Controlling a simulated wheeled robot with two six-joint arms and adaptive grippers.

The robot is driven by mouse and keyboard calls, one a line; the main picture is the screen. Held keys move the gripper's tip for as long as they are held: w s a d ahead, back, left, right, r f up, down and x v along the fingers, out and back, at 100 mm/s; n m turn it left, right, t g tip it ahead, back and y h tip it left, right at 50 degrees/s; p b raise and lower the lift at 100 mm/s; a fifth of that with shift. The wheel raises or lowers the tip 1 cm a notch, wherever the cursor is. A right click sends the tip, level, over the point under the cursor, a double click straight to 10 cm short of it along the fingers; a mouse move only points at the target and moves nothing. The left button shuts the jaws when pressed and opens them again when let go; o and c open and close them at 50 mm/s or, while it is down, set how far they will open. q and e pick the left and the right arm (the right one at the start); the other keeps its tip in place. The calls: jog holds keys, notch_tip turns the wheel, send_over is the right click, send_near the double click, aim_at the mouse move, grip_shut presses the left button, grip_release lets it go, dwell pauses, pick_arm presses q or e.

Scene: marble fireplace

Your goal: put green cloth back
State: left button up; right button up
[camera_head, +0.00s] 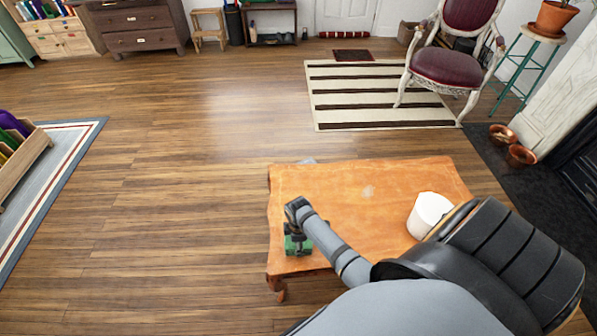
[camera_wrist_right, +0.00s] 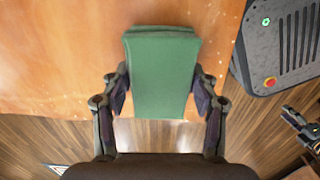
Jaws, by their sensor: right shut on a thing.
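The green cloth (camera_wrist_right: 162,75) is a folded block between the two fingers of my right gripper (camera_wrist_right: 162,97) in the right wrist view. The fingers press on its two sides. In the head view my right gripper (camera_head: 297,232) is over the near left corner of the orange wooden table (camera_head: 330,190), and the green cloth (camera_head: 291,247) shows partly beneath it. I cannot tell whether the cloth touches the tabletop. A dark gripper-like part, probably my left gripper (camera_wrist_right: 300,130), is cut off at the right edge of the wrist view.
A white cylinder (camera_head: 427,214) stands on the table's right side. A striped rug (camera_head: 375,95) and a red-cushioned chair (camera_head: 448,62) are beyond it. A wooden rack (camera_head: 25,160) with coloured items is at the left. The wood floor (camera_head: 180,190) between rack and table is clear.

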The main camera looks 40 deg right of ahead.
jog(key=o, duration=1.1)
notch_tip(320, 180, up, 12)
jog(key=p, duration=0.3)
jog(key=shift+s, duration=0.1)
